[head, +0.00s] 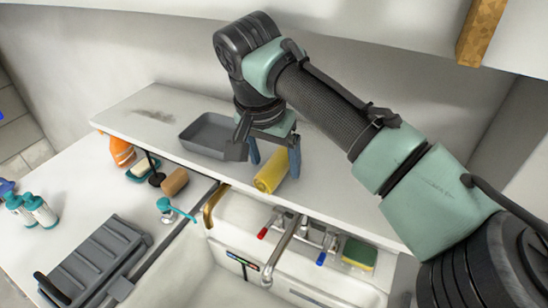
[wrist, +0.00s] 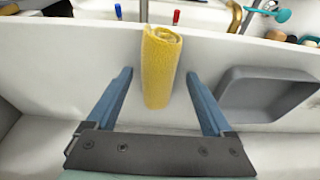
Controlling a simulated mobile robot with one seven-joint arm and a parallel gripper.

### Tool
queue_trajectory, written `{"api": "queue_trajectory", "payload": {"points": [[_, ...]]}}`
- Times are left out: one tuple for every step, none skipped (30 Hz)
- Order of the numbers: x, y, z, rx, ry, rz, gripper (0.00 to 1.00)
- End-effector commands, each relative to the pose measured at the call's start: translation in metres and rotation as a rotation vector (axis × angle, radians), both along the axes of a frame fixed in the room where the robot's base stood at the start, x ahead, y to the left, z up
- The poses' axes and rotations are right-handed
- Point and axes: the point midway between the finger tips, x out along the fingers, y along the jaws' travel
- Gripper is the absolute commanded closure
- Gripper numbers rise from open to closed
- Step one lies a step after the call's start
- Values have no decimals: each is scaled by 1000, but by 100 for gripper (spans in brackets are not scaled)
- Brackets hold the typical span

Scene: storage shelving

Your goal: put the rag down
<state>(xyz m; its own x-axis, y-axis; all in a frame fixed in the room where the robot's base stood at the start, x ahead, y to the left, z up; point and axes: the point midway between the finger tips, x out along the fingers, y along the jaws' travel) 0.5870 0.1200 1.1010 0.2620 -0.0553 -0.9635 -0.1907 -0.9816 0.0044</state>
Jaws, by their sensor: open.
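The rag is a rolled yellow cloth (head: 271,172) lying on the white ledge behind the sink. It also shows in the wrist view (wrist: 161,68), lying lengthwise away from my gripper. My gripper (head: 274,163) is open. In the wrist view its two blue fingers (wrist: 162,88) stand on either side of the rag, with a clear gap on both sides. The fingers do not touch the rag.
A grey tray (head: 208,135) stands on the ledge close beside my gripper. Faucet handles and a tap (head: 288,240) are in front of the ledge, with a sponge (head: 358,253) to their right. An orange bottle (head: 122,152) and a brown block (head: 174,182) stand at the left.

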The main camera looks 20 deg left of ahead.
Motion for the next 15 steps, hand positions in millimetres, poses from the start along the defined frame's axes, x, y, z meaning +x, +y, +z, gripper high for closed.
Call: {"api": "queue_trajectory", "payload": {"points": [[0, 0, 0, 0, 0, 0, 14], [0, 0, 0, 0, -1, 0, 14], [0, 0, 1, 0, -1, 0, 14], [0, 0, 2, -1, -2, 0, 14], [0, 0, 4, -2, -3, 0, 14], [0, 0, 7, 0, -2, 0, 14], [-1, 1, 10, 1, -2, 0, 14], [-2, 1, 15, 2, -2, 1, 14], [-4, 2, 21, 1, -2, 2, 14], [-6, 2, 27, 2, -2, 2, 14], [-8, 2, 33, 1, -2, 2, 14], [-10, 3, 42, 2, -3, 2, 14], [-12, 3, 49, 1, -3, 2, 14], [-13, 4, 55, 2, -3, 1, 14], [-16, 4, 64, 2, -3, 1, 14]]}}
